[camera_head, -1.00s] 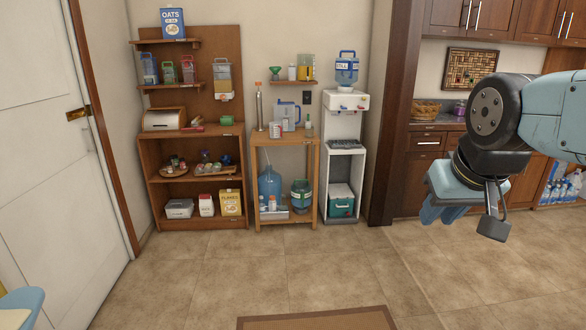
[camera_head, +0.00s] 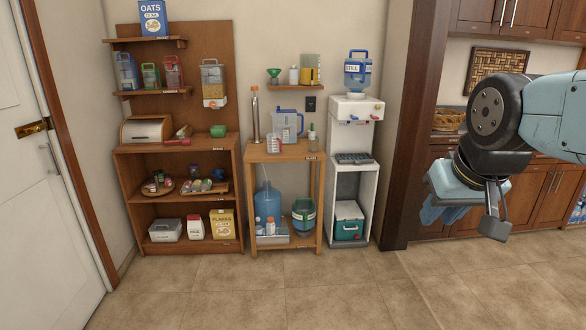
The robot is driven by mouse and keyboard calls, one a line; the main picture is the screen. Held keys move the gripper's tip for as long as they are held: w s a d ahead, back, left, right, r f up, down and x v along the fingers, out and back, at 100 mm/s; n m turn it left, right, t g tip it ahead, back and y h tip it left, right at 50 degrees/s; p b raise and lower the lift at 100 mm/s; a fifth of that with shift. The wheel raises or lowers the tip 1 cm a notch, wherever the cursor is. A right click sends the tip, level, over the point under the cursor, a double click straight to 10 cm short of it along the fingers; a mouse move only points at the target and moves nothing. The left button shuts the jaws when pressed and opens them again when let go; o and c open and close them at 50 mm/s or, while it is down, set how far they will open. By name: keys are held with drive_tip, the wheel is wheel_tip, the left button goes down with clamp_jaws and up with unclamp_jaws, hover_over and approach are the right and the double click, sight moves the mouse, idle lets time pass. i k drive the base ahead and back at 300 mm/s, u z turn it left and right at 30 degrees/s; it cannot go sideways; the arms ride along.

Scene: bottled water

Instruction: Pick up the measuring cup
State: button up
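The measuring cup (camera_head: 274,145) looks like the small clear cup with red markings at the front of the wooden stand's top (camera_head: 258,156). It stands upright in front of a clear pitcher with a blue handle (camera_head: 285,125). My gripper (camera_head: 442,214) hangs in the air at the right, pointing down, well apart from the cup and nearer to the camera. Its blue fingers overlap in this view, so I cannot tell whether they are open or shut. I see nothing held in it.
A water dispenser (camera_head: 358,108) stands right of the stand, beside a dark wooden post (camera_head: 414,125). A loaded wooden shelf (camera_head: 232,155) is at the left, near a white door (camera_head: 55,200). The tiled floor (camera_head: 270,290) ahead is clear.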

sight(273, 145)
drive_tip(key=u, duration=0.05)
drive_tip(key=i, duration=3.05)
drive_tip(key=u, duration=0.7)
